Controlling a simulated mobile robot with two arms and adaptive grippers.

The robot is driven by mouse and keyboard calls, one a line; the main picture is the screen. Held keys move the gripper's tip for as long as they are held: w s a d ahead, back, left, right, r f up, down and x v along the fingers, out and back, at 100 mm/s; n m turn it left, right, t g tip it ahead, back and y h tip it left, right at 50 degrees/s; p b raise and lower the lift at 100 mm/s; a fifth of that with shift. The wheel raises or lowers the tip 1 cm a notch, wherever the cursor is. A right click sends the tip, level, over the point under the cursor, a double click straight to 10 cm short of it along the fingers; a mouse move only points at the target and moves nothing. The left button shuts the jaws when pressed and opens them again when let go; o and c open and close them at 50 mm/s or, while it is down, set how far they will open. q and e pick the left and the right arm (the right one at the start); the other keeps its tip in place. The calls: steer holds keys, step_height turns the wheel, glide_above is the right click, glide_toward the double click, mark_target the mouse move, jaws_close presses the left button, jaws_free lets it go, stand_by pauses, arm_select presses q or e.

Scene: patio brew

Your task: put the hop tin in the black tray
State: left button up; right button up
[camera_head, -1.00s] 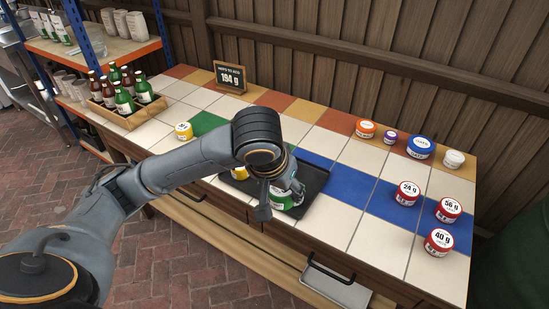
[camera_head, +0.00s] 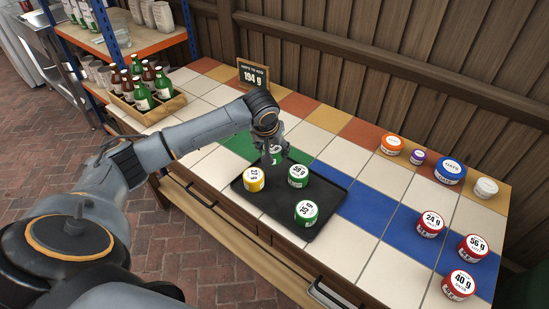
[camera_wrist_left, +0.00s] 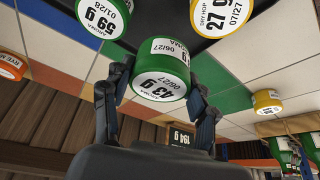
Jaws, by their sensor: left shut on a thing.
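My left gripper (camera_head: 274,148) is shut on a green tin marked 43 g (camera_wrist_left: 161,80), just behind the black tray's back edge, beside the green tiles. In the head view the gripper partly covers this tin (camera_head: 277,159); whether it touches the tiles is unclear. The black tray (camera_head: 334,209) holds a yellow tin marked 27 g (camera_head: 254,179), a green tin marked 59 g (camera_head: 298,174) and another green tin (camera_head: 306,213), apparently 35 g. Another yellow tin (camera_wrist_left: 267,102) stands on the tiles in the wrist view; my arm hides it in the head view. My right gripper is not in view.
A sign reading 194 g (camera_head: 253,75) stands at the back. A wooden crate of bottles (camera_head: 146,103) is at the left. Red tins, such as one marked 24 g (camera_head: 431,222), stand right of the tray; an orange tin (camera_head: 391,145) and others stand behind. White tiles between are clear.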

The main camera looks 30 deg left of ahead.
mark_target(273, 150)
arm_select(q)
steer(key=shift+w+a+f, duration=0.25)
steer(key=shift+w+f, duration=0.25)
steer(key=shift+f, duration=0.15)
steer(key=shift+w+a+f, duration=0.25)
steer(key=shift+w+f, duration=0.2)
steer(key=shift+f, duration=0.15)
steer(key=shift+w+a+f, duration=0.1)
steer(key=shift+w+f, duration=0.15)
steer(key=shift+f, duration=0.05)
steer(key=shift+w+a+f, duration=0.1)
steer(key=shift+w+f, duration=0.15)
steer(key=shift+f, duration=1.65)
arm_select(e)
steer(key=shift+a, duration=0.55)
arm_select(q)
steer(key=shift+f, duration=0.15)
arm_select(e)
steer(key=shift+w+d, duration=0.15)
arm_select(q)
steer(key=o, duration=1.1)
steer(key=shift+o, duration=0.9)
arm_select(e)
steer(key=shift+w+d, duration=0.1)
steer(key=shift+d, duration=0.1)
